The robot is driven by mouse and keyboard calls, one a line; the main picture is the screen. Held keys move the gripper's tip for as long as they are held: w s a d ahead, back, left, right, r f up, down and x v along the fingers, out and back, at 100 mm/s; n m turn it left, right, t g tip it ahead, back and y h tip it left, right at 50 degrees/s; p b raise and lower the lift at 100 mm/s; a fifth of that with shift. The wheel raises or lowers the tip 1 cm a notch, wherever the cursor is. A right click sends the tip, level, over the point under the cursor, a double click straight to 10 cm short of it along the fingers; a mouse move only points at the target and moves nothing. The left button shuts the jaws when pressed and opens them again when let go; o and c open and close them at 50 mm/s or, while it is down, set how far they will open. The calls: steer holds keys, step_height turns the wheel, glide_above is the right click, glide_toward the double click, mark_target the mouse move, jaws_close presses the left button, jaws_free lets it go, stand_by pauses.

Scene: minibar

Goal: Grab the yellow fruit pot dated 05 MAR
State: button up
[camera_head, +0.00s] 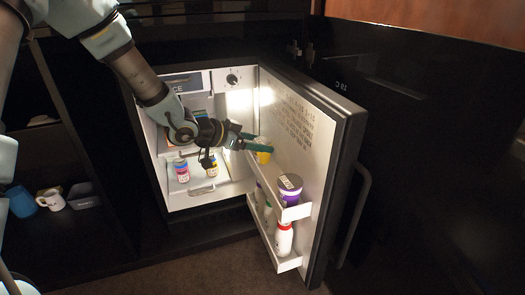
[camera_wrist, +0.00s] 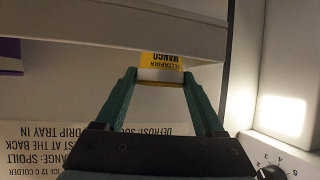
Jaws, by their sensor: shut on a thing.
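My gripper (camera_head: 262,146) reaches into the open minibar, close to the inner face of its door. It is shut on a yellow pot (camera_head: 263,157), held above the door shelves. The pot also shows between the fingertips in the wrist view (camera_wrist: 162,64), with MANGO in dark print on its yellow label, upside down. A white shelf edge crosses above it in that picture and hides part of the pot. I cannot read a date on it.
The minibar door (camera_head: 318,130) stands open to the right. A purple pot (camera_head: 291,197) stands on its upper shelf, a white red-capped bottle (camera_head: 284,240) below. Small bottles (camera_head: 182,170) stand inside the cabinet. A temperature dial (camera_head: 232,79) is at the top.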

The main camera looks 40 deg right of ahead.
steer(key=c, duration=0.6)
steer(key=shift+c, duration=0.2)
steer(key=shift+r, duration=0.1)
